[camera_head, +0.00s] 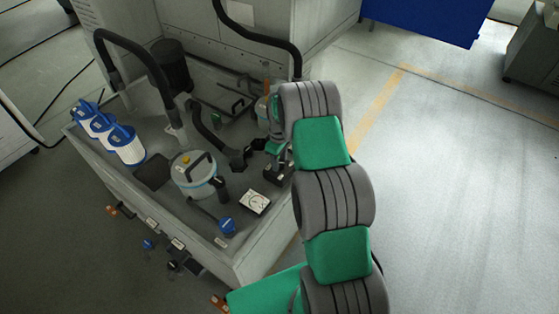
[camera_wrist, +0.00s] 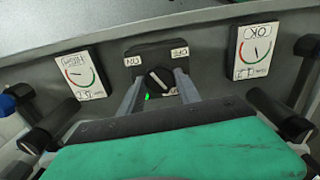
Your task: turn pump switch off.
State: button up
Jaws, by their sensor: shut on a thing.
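The pump switch (camera_wrist: 158,80) is a dark round knob with a white line on a dark box. The box also shows in the head view (camera_head: 277,176), partly hidden by my arm. In the wrist view its labels appear upside down, OFF at the upper right and ON at the left. The white line slants from upper left to lower right. A small green light (camera_wrist: 147,97) glows beside the knob. My gripper (camera_wrist: 159,77) is shut on the knob, one grey finger on each side. In the head view the fingertips are hard to make out.
Two dial gauges flank the switch, one at left (camera_wrist: 80,73) and one at right (camera_wrist: 254,52). Dark pipe fittings (camera_wrist: 280,115) stand close by the gripper. In the head view a round canister (camera_head: 193,176), hoses and blue-capped filters (camera_head: 125,146) crowd the grey tank.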

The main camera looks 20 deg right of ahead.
jog(key=shift+f+m+b, duration=0.1)
jog(key=shift+m+b, duration=0.3)
jog(key=shift+b, duration=0.05)
grip_shut()
jog(key=shift+m+b, duration=0.6)
jog(key=m+b, duration=0.3)
jog(key=m, duration=0.1)
jog(key=shift+f, duration=0.1)
jog(key=m+b, duration=0.2)
jog(key=m, duration=0.4)
jog(key=shift+r+b, duration=0.2)
jog(key=shift+b, duration=0.2)
jog(key=o, duration=1.3)
grip_release()
jog(key=shift+r, duration=0.1)
notch_tip(320, 180, up, 8)
jog(key=shift+f+b, duration=0.15)
jog(key=shift+b, duration=0.15)
